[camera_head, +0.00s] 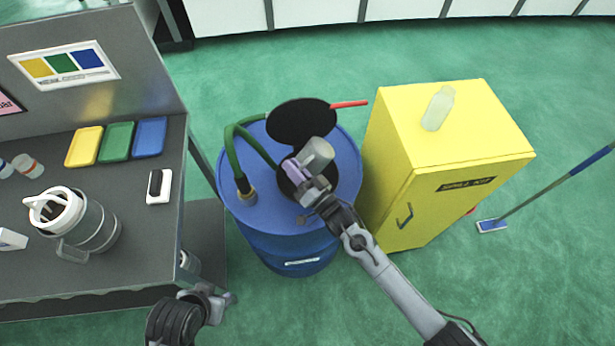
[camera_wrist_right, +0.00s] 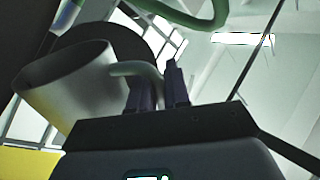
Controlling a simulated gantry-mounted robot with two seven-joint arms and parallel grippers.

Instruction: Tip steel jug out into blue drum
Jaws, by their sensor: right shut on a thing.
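The blue drum (camera_head: 280,243) stands on the floor between the bench and a yellow cabinet. A black round lid (camera_head: 301,121) stands raised at its far side, over a dark opening in the drum top. The steel jug (camera_head: 318,153) is over that opening, tilted; its contents are not visible. My right gripper (camera_head: 296,171) is shut on the jug's handle. In the right wrist view the jug (camera_wrist_right: 72,92) is at the left, its handle between the fingers (camera_wrist_right: 158,88). My left gripper (camera_head: 226,298) is by the bench's front corner, away from the jug; its jaws are unclear.
A green hose (camera_head: 231,150) runs to the drum top. The yellow cabinet (camera_head: 410,190) with a pale bottle (camera_head: 438,108) stands close right of the drum. A mop (camera_head: 492,226) lies right.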

